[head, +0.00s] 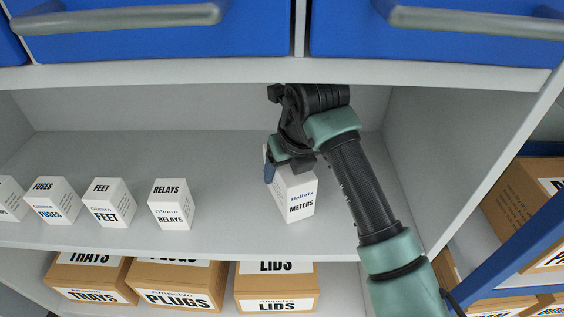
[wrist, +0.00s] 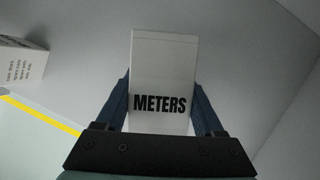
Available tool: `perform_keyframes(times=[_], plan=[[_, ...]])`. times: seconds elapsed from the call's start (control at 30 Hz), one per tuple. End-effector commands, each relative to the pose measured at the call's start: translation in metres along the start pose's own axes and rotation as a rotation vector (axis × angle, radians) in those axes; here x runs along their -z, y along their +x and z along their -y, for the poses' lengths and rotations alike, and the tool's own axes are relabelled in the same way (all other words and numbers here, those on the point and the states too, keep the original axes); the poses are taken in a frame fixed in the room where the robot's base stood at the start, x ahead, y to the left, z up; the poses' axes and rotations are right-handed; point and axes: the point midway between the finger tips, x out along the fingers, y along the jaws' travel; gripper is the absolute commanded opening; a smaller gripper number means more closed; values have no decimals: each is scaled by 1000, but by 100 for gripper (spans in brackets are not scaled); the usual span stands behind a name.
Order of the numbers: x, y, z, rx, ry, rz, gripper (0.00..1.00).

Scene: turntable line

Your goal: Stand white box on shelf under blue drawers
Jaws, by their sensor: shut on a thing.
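The white box (head: 296,195) is labelled METERS and Halbrix. It is on or just above the grey shelf (head: 235,215) under the blue drawers (head: 170,30), right of a row of white boxes, and looks slightly tilted in the head view. In the wrist view the white box (wrist: 160,75) sits between both fingers of my gripper (wrist: 162,112). I cannot tell whether its base touches the shelf.
White boxes marked RELAYS (head: 171,205), FEET (head: 108,203) and FUSES (head: 57,202) stand to the left. Cardboard boxes marked LIDS (head: 275,290) and PLUGS (head: 175,288) sit on the level below. The shelf's right side wall (head: 440,160) is beyond my arm.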

Motion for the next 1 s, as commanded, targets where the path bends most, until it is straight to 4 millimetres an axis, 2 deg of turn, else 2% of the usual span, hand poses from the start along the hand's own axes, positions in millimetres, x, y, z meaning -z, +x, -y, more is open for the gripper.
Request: perform_keyframes(times=[0.37, 0.4, 0.53, 0.83, 1.0], plan=[[3, 3, 0, 2, 3, 0, 0], [4, 4, 0, 1, 3, -1, 75], [3, 4, 0, 1, 3, -1, 99], [2, 1, 0, 1, 2, -1, 100], [4, -16, 2, 3, 5, -1, 100]])
